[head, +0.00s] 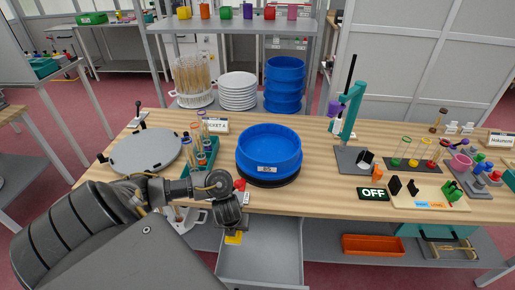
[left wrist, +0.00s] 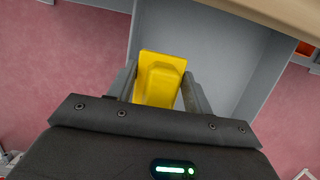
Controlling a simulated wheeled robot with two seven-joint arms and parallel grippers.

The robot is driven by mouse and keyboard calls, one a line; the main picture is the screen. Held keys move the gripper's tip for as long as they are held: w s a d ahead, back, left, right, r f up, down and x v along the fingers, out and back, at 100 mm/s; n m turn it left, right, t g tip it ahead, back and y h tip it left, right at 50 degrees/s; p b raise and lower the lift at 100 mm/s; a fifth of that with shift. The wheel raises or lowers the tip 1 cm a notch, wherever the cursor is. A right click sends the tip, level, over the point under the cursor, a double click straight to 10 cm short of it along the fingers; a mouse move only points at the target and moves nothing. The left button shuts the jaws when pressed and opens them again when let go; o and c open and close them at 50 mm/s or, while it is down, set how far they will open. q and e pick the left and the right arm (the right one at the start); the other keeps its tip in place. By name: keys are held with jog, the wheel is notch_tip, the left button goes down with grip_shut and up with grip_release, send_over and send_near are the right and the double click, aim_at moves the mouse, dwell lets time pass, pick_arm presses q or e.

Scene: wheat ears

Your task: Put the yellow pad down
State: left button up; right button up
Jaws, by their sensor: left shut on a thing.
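The yellow pad (left wrist: 160,78) is a small bright yellow block with a raised middle. My left gripper (left wrist: 158,90) is shut on it, with one finger against each side. In the head view the pad (head: 234,238) shows just below my left gripper (head: 232,228), in front of the table's front edge. It is over the left part of an open grey drawer (head: 262,262) below the tabletop. I cannot tell how high the pad is above the drawer floor. The drawer looks empty where it shows. My right gripper is not in view.
The wooden table edge (head: 330,212) lies just behind the gripper. A blue sieve (head: 268,150) and a teal tube rack (head: 200,165) stand on the table near my arm. An orange tray (head: 372,245) lies on the lower shelf at right.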

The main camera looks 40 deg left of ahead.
pick_arm(q)
jog(key=b, duration=0.3)
send_over(256, 232)
jog(key=s, duration=0.1)
jog(key=f, duration=0.7)
jog(key=shift+s+d+f, duration=0.1)
jog(key=shift+d, duration=0.1)
jog(key=x, duration=0.1)
jog(key=b+x, duration=0.1)
jog(key=x, duration=0.1)
jog(key=shift+s+d, duration=0.1)
jog(key=shift+d, duration=0.25)
jog(key=shift+f, duration=0.35)
jog(key=o, duration=0.9)
jog(key=shift+o, duration=0.2)
